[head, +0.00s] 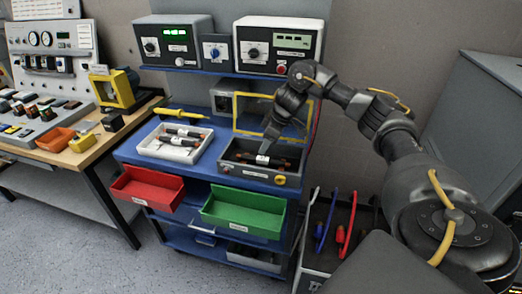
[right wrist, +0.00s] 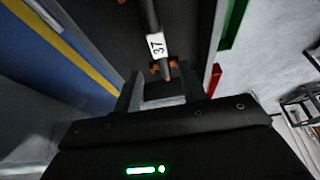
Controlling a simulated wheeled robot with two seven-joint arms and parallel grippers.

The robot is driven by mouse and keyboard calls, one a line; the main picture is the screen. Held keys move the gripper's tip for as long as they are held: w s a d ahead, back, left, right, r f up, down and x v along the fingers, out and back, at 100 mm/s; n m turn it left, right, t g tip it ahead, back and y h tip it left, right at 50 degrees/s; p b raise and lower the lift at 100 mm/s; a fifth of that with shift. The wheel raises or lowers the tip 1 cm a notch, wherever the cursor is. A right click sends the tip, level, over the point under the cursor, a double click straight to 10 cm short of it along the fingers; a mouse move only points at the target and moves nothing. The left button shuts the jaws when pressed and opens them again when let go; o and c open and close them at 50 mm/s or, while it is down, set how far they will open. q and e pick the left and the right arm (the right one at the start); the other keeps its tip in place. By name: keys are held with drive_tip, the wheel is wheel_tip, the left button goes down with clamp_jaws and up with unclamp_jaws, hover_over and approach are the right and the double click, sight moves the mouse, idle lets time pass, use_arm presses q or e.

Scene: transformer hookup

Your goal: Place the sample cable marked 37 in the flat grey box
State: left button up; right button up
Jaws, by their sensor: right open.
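The sample cable marked 37 (right wrist: 157,44) is a short dark cable with a white label and copper-coloured ends. In the head view its white label (head: 262,160) shows inside the flat grey box (head: 249,173), whose lid stands open. My right gripper (head: 266,149) points down into this box, right over the cable. In the right wrist view the fingers (right wrist: 160,88) are apart, with the cable's near end between or just beyond them. I cannot tell whether the cable rests fully on the box floor. My left gripper is not in view.
A white tray (head: 160,153) with dark cables stands left of the box on the blue cart. A yellow tool (head: 182,114) lies behind it. Red (head: 147,190) and green (head: 243,216) drawers stick out in front. Instruments (head: 278,46) stand on the shelf above.

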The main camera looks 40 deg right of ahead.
sight(272, 160)
drive_tip(key=p+v, duration=0.1)
drive_tip(key=v, duration=0.5)
idle(0.5)
